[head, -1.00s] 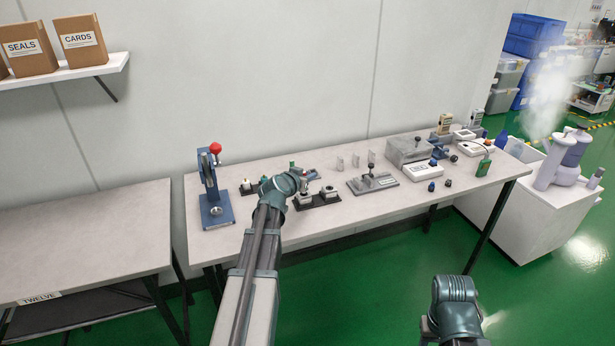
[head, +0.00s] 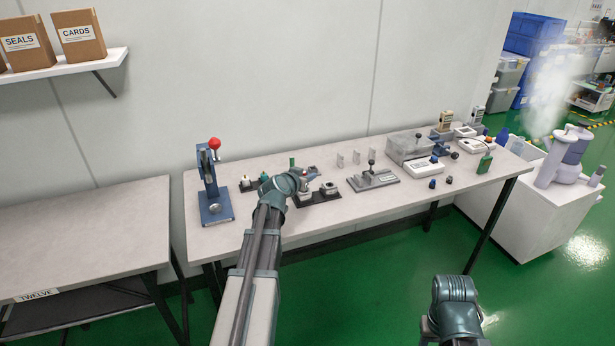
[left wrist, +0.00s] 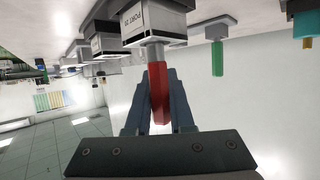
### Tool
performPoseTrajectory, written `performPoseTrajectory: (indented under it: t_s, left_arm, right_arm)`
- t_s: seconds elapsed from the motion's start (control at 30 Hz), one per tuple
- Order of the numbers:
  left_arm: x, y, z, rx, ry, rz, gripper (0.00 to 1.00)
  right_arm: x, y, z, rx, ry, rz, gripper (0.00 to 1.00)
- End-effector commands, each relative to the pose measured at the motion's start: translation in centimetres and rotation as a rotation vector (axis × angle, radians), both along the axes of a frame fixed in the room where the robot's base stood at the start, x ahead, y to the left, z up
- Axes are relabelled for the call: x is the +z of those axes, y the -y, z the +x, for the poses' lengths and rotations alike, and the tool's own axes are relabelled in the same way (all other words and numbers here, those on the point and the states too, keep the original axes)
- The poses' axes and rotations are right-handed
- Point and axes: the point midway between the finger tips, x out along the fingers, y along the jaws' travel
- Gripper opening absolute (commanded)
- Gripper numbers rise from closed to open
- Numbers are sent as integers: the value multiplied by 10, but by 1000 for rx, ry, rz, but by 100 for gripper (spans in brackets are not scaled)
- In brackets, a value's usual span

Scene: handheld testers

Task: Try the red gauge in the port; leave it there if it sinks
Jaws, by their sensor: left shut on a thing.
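The red gauge (left wrist: 158,88) is held between the two fingers of my left gripper (left wrist: 159,92). In the left wrist view its far end meets a grey metal cylinder under the light block labelled PORT (left wrist: 150,20). I cannot tell whether that cylinder is part of the port or of the gauge, nor how deep the gauge sits. In the head view my left gripper (head: 309,176) is over the dark base with the port blocks (head: 328,188), and I cannot make out the red gauge there. My right wrist shows at the bottom, but its gripper does not.
A blue press with a red knob (head: 210,190) stands left of my arm. A grey plate with a knob (head: 373,178) lies to the right. A green piece (left wrist: 217,57) is beside the port in the wrist view. The front strip of the bench is clear.

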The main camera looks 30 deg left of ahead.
Motion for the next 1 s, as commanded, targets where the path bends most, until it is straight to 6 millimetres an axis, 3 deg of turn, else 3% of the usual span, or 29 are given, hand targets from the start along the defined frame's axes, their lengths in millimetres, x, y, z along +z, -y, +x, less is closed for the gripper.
performPoseTrajectory:
  t_s: [1.0]
  left_arm:
    - [-7,0,0,0,0,0,0]
  right_arm:
    - [-7,0,0,0,0,0,50]
